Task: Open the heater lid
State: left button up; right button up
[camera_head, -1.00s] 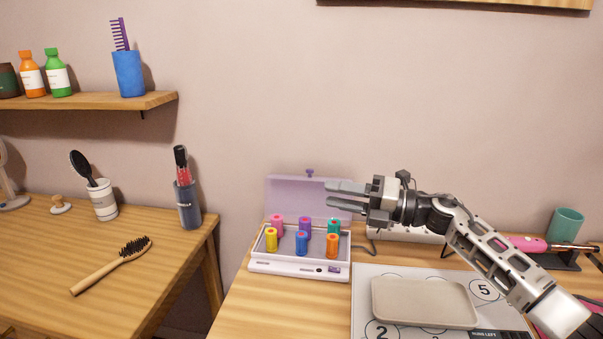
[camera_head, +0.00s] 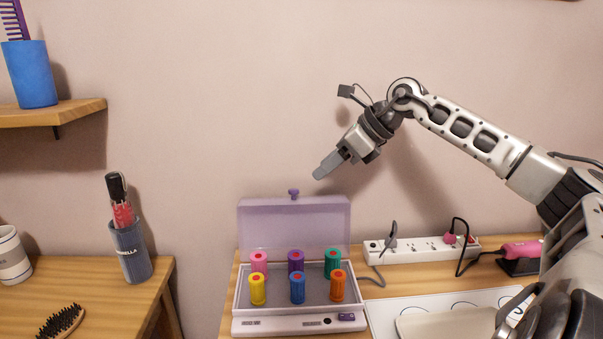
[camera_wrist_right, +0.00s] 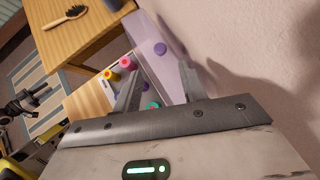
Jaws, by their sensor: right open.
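The heater (camera_head: 290,322) is a white box on the right-hand table, with several coloured rollers standing in its tray. Its translucent purple lid (camera_head: 294,222) stands raised upright at the back, with a purple knob (camera_head: 293,193) on its top edge. My right gripper (camera_head: 322,174) is above and to the right of the knob, apart from it, pointing down and left. In the right wrist view the gripper (camera_wrist_right: 158,80) is open and empty, with the lid and knob (camera_wrist_right: 160,48) beyond its fingers. My left gripper is not in view.
A white power strip (camera_head: 420,248) with cords lies right of the heater. A pale tray (camera_head: 450,322) rests on a mat in front of it. A pink tool (camera_head: 522,249) sits further right. A second table with a holder (camera_head: 130,250) and a brush (camera_head: 62,321) stands left, across a gap.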

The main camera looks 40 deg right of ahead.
aim_at(295, 190)
jog(key=p+x, duration=0.3)
jog(key=x, duration=0.4)
jog(key=shift+w+a+f, duration=0.15)
jog(key=shift+w+a, duration=0.05)
jog(key=shift+w, duration=0.1)
